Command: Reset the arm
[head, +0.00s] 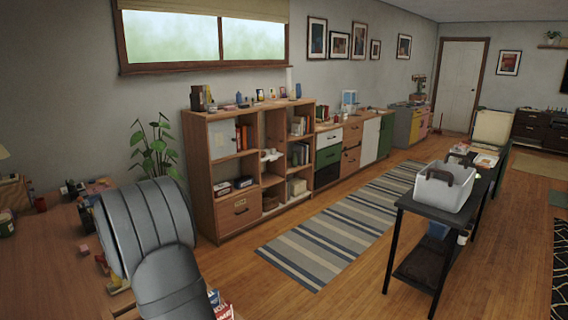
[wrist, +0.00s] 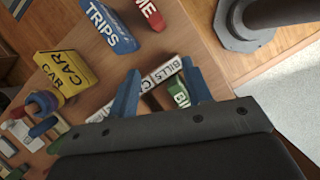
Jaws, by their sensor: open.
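My gripper shows in the wrist view (wrist: 158,92). Its two blue fingers are apart. Green and white blocks lettered "BILLS" (wrist: 166,72) are seen between and beyond the fingers, on the wooden table (wrist: 190,28). I cannot tell how close the fingers are to them. In the head view my grey arm fills the lower left and hides my gripper and part of the table (head: 40,270).
In the wrist view a yellow "CAR" block (wrist: 66,73), a blue "TRIPS" block (wrist: 103,24) and a red block (wrist: 149,13) lie on the table. In the head view a wooden shelf unit (head: 225,215) stands behind, and a black table (head: 445,217) with a white basket (head: 440,195) stands right. Striped rug floor between is clear.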

